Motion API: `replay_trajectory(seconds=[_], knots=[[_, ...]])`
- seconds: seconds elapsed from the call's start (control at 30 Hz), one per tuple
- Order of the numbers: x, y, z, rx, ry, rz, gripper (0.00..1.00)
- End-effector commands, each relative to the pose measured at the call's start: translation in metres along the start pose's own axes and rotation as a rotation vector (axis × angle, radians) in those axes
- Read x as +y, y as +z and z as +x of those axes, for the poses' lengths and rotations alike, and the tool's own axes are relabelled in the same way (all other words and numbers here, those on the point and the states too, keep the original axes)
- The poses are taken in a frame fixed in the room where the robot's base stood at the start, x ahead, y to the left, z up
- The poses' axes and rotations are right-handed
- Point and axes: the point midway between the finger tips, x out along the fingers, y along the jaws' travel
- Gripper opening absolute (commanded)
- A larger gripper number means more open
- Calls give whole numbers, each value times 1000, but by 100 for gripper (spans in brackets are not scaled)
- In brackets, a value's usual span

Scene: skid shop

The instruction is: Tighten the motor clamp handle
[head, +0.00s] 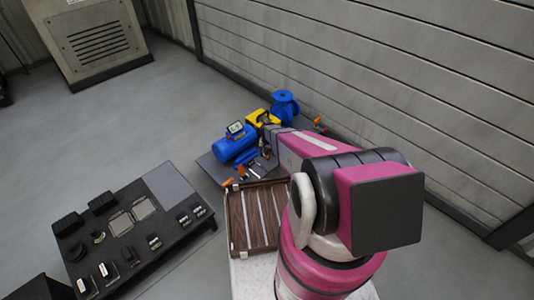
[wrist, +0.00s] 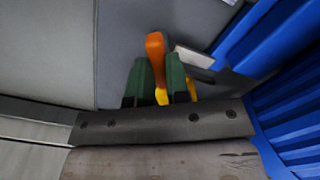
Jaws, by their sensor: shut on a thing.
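The orange clamp handle (wrist: 155,43) stands up between the dark green fingers of my gripper (wrist: 158,75) in the wrist view. The fingers are shut on it, and its end sticks out beyond them. A small yellow part (wrist: 162,97) shows between the fingers. The blue ribbed motor body (wrist: 290,90) is close by on the right. In the head view, my arm covers much of the skid's right part, and I cannot make out the gripper or the held handle clearly there.
The skid (head: 207,168) carries a blue tank (head: 235,145), a yellow unit (head: 262,118) and a blue pump-like body (head: 285,107). A brown slatted board (head: 238,222) lies before it. A black table (head: 130,215) with parts stands left. A wall (head: 400,90) runs behind.

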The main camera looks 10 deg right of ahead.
Motion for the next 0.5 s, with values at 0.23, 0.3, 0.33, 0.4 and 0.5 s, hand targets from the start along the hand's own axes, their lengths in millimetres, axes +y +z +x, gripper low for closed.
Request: replay_trajectory(seconds=[0.23, 0.3, 0.33, 0.4, 0.5], knots=[[0, 0, 0, 0, 0, 130, 0], [0, 0, 0, 0, 0, 188, 0], [0, 0, 0, 0, 0, 208, 0], [0, 0, 0, 0, 0, 239, 0], [0, 0, 0, 0, 0, 251, 0]])
